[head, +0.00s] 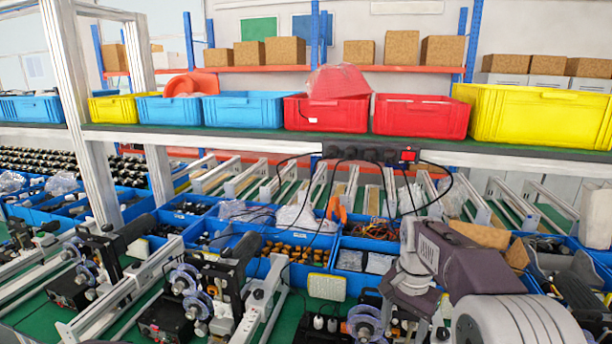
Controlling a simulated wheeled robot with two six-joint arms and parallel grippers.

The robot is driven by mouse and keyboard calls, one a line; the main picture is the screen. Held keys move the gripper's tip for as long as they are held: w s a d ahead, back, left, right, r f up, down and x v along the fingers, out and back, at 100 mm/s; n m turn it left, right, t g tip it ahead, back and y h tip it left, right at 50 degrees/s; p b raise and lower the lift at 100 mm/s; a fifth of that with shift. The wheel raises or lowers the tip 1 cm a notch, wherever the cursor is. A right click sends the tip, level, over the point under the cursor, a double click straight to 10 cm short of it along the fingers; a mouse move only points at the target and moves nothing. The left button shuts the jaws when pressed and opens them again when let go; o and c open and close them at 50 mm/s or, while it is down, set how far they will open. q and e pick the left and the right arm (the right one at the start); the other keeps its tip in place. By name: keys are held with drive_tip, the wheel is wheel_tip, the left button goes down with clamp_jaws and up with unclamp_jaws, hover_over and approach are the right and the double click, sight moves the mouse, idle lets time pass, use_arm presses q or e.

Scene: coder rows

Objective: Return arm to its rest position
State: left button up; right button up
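My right arm (470,262), grey and dark purple-brown, comes in from the lower right. It is bent over the workbench, and its far end (408,298) points down among the coder machines at the bottom centre right. I cannot make out the fingertips there, so I cannot tell whether the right gripper is open or shut, or whether it holds anything. My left arm and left gripper are not in view.
Black coder machines (215,290) with conveyor rails stand in a row on the green bench. Blue bins (262,262) of parts lie behind them. A shelf (250,136) above carries blue, red and yellow crates (420,118).

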drive_tip(key=s+a+f+n+b, duration=0.1)
drive_tip(key=s+f+n+b, duration=0.3)
drive_tip(key=s+f, duration=0.4)
drive_tip(key=s+a+f+n+t+b, duration=0.1)
drive_tip(key=s+f+n+b, duration=0.3)
drive_tip(key=s+f, duration=0.4)
wheel_tip(320, 180, down, 7)
drive_tip(key=shift+s+a+r+n+b, duration=0.1)
drive_tip(key=shift+s+a+n+b, duration=0.2)
drive_tip(key=shift+a, duration=0.4)
drive_tip(key=shift+w, duration=0.15)
